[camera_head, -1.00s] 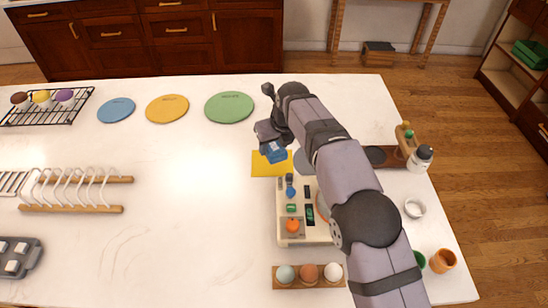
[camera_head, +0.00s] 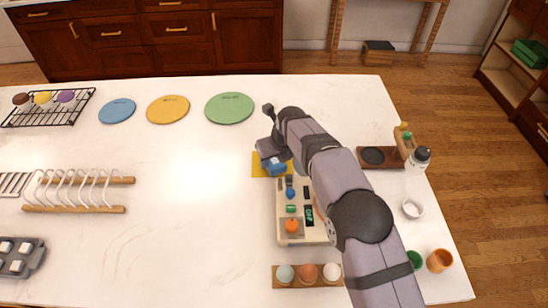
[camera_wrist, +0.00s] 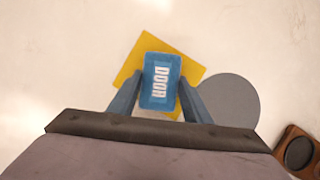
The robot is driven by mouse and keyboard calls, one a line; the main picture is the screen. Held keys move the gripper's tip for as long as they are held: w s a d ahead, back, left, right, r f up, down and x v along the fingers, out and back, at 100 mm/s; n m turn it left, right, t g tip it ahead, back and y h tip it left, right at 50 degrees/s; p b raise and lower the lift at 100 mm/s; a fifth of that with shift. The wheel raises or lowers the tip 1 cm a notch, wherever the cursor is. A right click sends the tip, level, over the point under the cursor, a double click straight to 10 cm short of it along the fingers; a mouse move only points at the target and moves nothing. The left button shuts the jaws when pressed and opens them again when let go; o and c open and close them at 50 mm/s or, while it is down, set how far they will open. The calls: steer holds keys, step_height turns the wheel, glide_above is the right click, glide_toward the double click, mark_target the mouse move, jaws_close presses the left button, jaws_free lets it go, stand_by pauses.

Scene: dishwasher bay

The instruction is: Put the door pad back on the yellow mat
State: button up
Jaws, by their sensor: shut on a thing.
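The door pad is a blue block with the white word DOOR on its top. In the wrist view the door pad (camera_wrist: 160,82) sits between the two fingers of my gripper (camera_wrist: 158,98), which is shut on it. The yellow mat (camera_wrist: 127,69) shows behind and around the pad, turned at an angle to it. In the head view the yellow mat (camera_head: 259,166) lies just beyond the control panel, and my gripper (camera_head: 275,166) is over it, hiding part of it. I cannot tell whether the pad touches the mat.
A grey disc (camera_wrist: 228,102) lies right of the mat. The cream control panel (camera_head: 285,220) with buttons stands nearer the front. An egg holder (camera_head: 290,282), a dish rack (camera_head: 75,208) and green, yellow and blue discs (camera_head: 230,108) lie around. The table left of the mat is clear.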

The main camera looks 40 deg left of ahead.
steer(key=shift+f, duration=0.1)
steer(key=o, duration=1)
steer(key=shift+d+r, duration=0.1)
steer(key=shift+r, duration=0.4)
steer(key=b+v, duration=0.3)
steer(key=v, duration=0.8)
steer(key=shift+r, duration=0.1)
